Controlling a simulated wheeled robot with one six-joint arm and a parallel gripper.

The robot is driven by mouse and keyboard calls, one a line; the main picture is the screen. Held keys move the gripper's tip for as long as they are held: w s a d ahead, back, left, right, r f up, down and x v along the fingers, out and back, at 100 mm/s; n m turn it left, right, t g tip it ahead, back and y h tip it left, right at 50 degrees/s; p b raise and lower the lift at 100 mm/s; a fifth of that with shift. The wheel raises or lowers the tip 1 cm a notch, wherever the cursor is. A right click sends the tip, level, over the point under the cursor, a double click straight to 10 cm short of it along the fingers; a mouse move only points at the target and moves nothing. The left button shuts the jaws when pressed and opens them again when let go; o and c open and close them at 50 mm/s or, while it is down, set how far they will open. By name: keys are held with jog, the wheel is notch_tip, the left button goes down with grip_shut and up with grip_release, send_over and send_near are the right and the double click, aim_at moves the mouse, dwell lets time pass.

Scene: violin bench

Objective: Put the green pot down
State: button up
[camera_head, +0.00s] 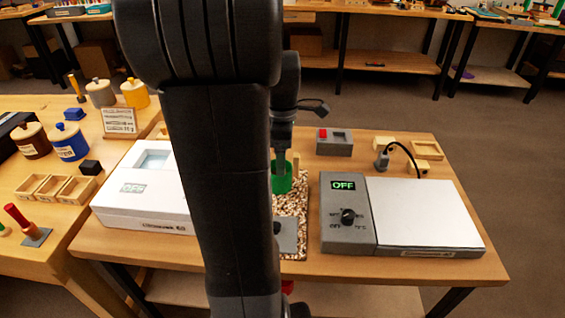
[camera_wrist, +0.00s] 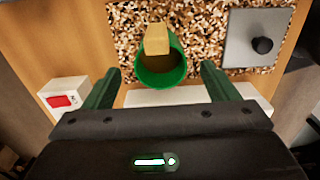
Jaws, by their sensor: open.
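The green pot (camera_wrist: 163,72) shows in the wrist view as a round, open-topped green container with a brown inside. A pale wooden piece (camera_wrist: 157,40) lies across its rim. My gripper (camera_wrist: 160,69) is open, with one finger on either side of the pot and a visible gap on both sides. In the head view the green pot (camera_head: 282,180) is at the back of the speckled mat (camera_head: 291,205), just below my wrist and partly hidden by my arm. I cannot tell whether its base fully rests on the mat.
A grey plate with a black knob (camera_wrist: 239,38) lies on the mat. A heater box reading OFF (camera_head: 347,215) with a white plate (camera_head: 425,212) stands right. A white device (camera_head: 140,195) stands left. A grey box with a red button (camera_head: 334,142) is behind.

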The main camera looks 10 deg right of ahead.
notch_tip(320, 180, up, 7)
jog(key=p, duration=0.1)
